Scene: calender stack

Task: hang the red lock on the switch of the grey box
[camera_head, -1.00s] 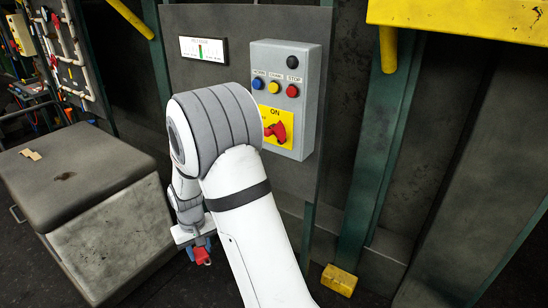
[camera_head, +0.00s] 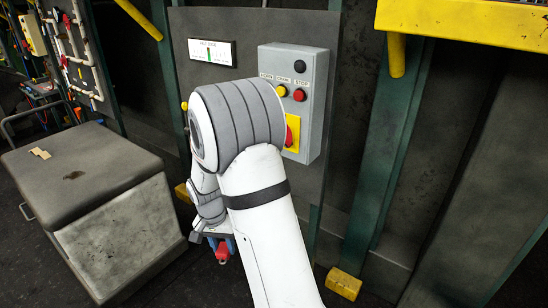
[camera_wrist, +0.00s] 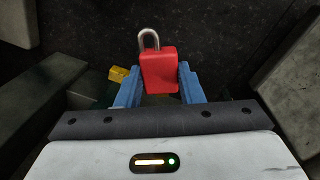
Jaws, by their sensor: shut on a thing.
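The red lock (camera_wrist: 159,70) sits between the blue fingers of my gripper (camera_wrist: 158,88) in the wrist view, its metal shackle (camera_wrist: 148,40) pointing away from the palm. My gripper is shut on the lock. In the head view the lock (camera_head: 222,252) hangs low below my gripper (camera_head: 221,243), left of my forearm and above the dark floor. The grey box (camera_head: 318,100) is mounted on the panel, up and right of my gripper. My arm covers its lower left part.
A dark-topped bench (camera_head: 85,165) stands at left. A white gauge (camera_head: 212,52) is on the panel left of the grey box. A green post (camera_head: 385,150) and a yellow beam (camera_head: 465,18) are at right. A yellow block (camera_head: 343,283) lies at the post's foot.

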